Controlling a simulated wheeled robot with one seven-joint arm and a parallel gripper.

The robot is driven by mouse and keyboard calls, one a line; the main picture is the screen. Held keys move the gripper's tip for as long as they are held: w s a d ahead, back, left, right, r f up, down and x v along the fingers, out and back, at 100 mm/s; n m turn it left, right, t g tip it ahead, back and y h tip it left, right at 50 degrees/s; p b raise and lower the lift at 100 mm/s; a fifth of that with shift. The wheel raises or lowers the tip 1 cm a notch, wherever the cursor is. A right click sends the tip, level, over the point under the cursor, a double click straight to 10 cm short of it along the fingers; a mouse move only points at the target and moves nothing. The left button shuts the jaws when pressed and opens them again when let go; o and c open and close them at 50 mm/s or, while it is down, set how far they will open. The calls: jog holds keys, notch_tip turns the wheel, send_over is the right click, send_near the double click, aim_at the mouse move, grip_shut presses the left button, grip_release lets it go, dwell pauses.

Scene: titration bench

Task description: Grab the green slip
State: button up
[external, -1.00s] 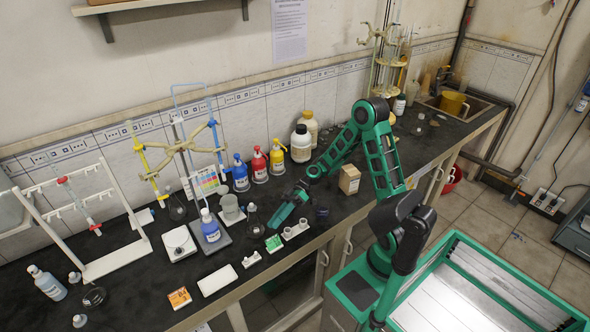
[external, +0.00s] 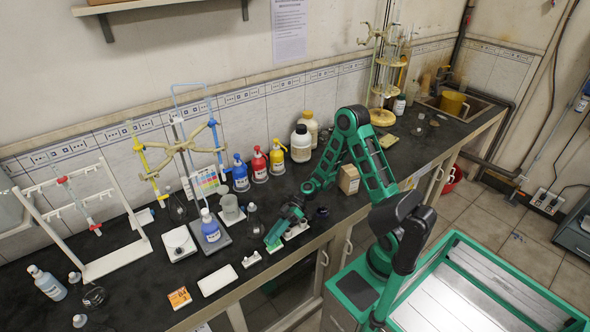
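The green slip (external: 275,248) is small and lies near the front edge of the dark bench. Only a bit of it shows below my gripper. My gripper (external: 271,240) is tilted down over the slip, its fingertips at or just above it. Its fingers overlap the slip in this view. I cannot tell whether they touch it or whether they are open or shut.
A white holder (external: 296,230) stands close to the right of my gripper and a small white piece (external: 251,259) to the left. A conical flask (external: 255,225) is just behind. A cardboard box (external: 349,179) stands near my forearm. A white tray (external: 217,279) and an orange box (external: 179,298) lie farther left.

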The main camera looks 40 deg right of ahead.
grip_shut()
jog(key=shift+r, duration=0.1)
